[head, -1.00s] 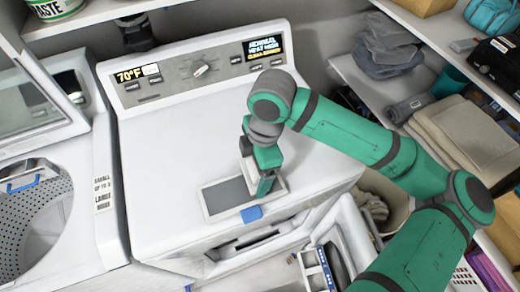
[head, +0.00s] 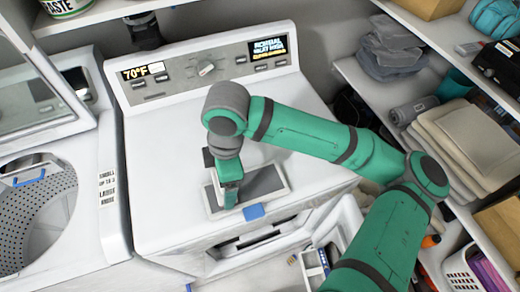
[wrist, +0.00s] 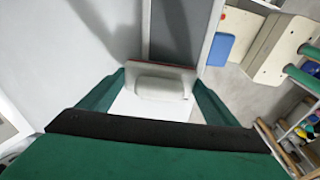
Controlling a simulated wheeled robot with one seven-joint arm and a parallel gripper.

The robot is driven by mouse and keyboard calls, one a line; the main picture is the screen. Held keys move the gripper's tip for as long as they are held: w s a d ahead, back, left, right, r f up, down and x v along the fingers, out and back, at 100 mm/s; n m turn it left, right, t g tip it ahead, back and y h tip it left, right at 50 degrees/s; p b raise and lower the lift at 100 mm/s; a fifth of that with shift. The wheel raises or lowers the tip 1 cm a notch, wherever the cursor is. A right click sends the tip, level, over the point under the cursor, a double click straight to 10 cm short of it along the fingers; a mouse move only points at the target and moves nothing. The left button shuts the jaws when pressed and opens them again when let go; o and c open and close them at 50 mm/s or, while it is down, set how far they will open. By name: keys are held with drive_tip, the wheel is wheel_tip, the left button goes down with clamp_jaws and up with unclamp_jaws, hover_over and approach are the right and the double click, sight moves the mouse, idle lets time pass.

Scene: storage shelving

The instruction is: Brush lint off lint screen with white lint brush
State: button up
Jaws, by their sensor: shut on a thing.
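The lint screen (head: 262,183) lies flat on the dryer top near its front edge, a dark grey panel in a white frame with a blue tab (head: 254,211). In the wrist view the lint screen (wrist: 175,35) runs away beyond the brush. My gripper (head: 228,196) points down over the screen's left end. In the wrist view my gripper (wrist: 158,98) is shut on the white lint brush (wrist: 160,82), with a green finger on each side. The brush's far edge overlaps the screen; whether it touches is unclear. In the head view the brush is mostly hidden.
The dryer's control panel (head: 205,70) stands behind. An open washer (head: 30,215) is to the left. The dryer door (head: 340,230) hangs open below the front edge. Shelves with folded cloths (head: 465,135) stand right. The dryer top around the screen is clear.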

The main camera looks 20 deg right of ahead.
drive_tip(key=shift+a+r, duration=0.1)
drive_tip(key=shift+a, duration=0.25)
drive_tip(key=r, duration=0.3)
drive_tip(key=shift+w+r, duration=0.1)
drive_tip(key=shift+w, duration=0.1)
drive_tip(key=shift+s+d+r, duration=0.15)
drive_tip(key=shift+s+r, duration=0.05)
drive_tip(key=shift+r, duration=2.2)
